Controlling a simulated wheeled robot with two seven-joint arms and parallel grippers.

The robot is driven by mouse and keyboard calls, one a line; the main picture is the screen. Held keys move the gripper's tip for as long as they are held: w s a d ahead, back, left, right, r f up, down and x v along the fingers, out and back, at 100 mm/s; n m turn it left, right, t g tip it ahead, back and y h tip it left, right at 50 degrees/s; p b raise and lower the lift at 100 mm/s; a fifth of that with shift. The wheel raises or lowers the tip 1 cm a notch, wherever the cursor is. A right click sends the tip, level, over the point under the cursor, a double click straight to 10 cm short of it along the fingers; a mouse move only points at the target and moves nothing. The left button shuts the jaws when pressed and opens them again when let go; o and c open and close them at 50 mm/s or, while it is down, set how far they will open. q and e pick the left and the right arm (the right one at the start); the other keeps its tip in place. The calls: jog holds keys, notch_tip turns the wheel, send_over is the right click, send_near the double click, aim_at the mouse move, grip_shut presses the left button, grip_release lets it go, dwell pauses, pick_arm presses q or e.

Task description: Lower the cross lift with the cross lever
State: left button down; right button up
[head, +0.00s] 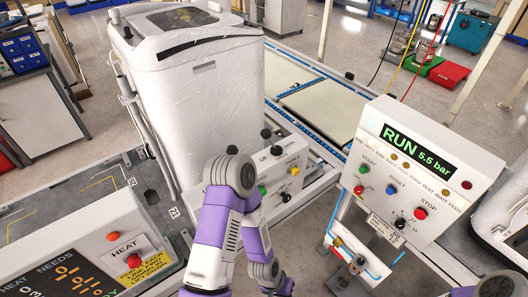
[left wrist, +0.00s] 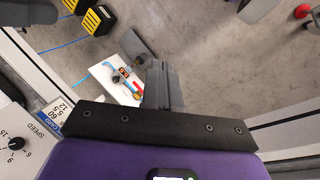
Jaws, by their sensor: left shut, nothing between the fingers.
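I cannot tell for certain which part is the cross lift or the cross lever. A white control box (head: 296,183) marked "UP" and "TABLE" stands in the middle of the head view, with black knobs and green and yellow buttons. A black knob (head: 266,134) sticks up at its top. My purple left arm covers part of its left side. My left gripper (left wrist: 160,88) is shut and empty in the left wrist view, above the grey floor. My right gripper is not in view.
A panel (head: 425,165) reading "RUN 5.5 bar" stands at right, with blue hoses (head: 352,243) below. A wrapped white machine (head: 205,85) stands behind my arm. A "HEAT" console (head: 75,255) is at lower left. Yellow-black blocks (left wrist: 92,22) show in the wrist view.

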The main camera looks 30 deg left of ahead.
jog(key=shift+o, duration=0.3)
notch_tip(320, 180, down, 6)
jog(key=b, duration=0.5)
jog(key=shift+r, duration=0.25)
pick_arm(q)
jog(key=w+a+r+n+t+y+b, duration=0.2)
jog(key=w+r+n+t+b, duration=0.25)
jog(key=w, duration=0.55)
jog(key=w+a+r+n+t+y+b, duration=0.1)
jog(key=w+a+r+n+t+y, duration=0.15)
jog(key=w+r+t, duration=0.55)
jog(key=a+r+n+t+y+b, duration=0.2)
jog(key=r+n+b, duration=0.1)
jog(key=r+n, duration=0.3)
jog(key=a+r+n+t+y+b, duration=0.2)
jog(key=a+r+n+y+b, duration=0.15)
jog(key=r, duration=0.35)
jog(key=s+a+r+n+y+b, duration=0.3)
jog(key=s+r+n+y, duration=0.3)
jog(key=n, duration=0.4)
notch_tip(320, 180, up, 2)
jog(key=shift+s+a, duration=0.45)
jog(key=shift+a, duration=0.4)
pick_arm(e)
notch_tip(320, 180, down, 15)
pick_arm(q)
jog(key=shift+g, duration=0.25)
